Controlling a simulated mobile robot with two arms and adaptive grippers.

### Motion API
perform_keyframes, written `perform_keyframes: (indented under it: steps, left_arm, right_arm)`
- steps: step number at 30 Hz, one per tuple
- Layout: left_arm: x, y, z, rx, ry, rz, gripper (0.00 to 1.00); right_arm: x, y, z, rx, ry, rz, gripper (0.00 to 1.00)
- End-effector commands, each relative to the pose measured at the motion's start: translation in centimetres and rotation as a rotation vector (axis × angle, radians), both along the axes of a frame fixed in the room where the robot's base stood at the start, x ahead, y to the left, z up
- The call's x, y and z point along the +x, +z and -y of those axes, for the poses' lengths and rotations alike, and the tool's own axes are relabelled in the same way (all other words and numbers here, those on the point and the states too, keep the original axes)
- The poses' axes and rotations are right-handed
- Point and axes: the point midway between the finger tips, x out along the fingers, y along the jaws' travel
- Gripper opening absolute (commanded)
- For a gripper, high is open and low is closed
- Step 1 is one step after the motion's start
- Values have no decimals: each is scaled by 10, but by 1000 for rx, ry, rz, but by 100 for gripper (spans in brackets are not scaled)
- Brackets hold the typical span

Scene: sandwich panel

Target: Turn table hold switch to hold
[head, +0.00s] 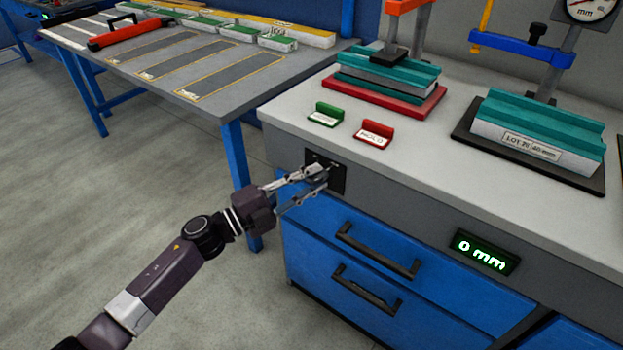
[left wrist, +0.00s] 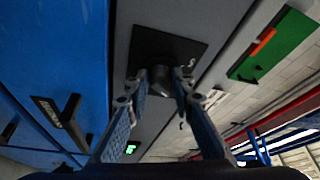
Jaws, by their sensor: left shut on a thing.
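The table hold switch (head: 337,171) is a black plate on the grey front edge of the workbench, above the blue drawers. In the left wrist view its black plate (left wrist: 166,50) carries a round dark knob (left wrist: 160,78). My left gripper (head: 318,177) reaches the switch from the left, its fingers on either side of the knob and shut on it. In the left wrist view the fingers (left wrist: 160,88) flank the knob. The knob's pointer and the plate's marking are too dark and small to read. My right gripper is not in view.
On the bench top (head: 300,104) stand a green label block (head: 326,114), a red block reading HOLD (head: 374,134) and two clamped teal stacks. A display (head: 482,251) reads 0 mm. Black drawer handles (head: 376,250) stick out below the switch. Open floor lies at the left.

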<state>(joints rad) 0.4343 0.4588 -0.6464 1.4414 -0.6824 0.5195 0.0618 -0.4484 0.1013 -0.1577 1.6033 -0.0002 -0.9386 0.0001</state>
Motion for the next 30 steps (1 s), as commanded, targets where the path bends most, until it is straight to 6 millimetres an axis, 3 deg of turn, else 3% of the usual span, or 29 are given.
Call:
perform_keyframes:
  steps: [2, 3, 7, 19, 30]
  left_arm:
    - [-1, -2, 0, 3, -2, 0, 0]
    - [-1, -2, 0, 3, -2, 0, 24]
    - [-1, -1, 0, 1, -2, -1, 38]
    - [-4, -2, -8, 1, 1, -2, 39]
    - [-44, -13, -69, 4, 1, -5, 39]
  right_arm:
    - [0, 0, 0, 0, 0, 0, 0]
    - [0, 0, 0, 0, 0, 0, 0]
    - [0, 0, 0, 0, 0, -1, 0]
    - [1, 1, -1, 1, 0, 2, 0]
    - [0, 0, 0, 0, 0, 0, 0]
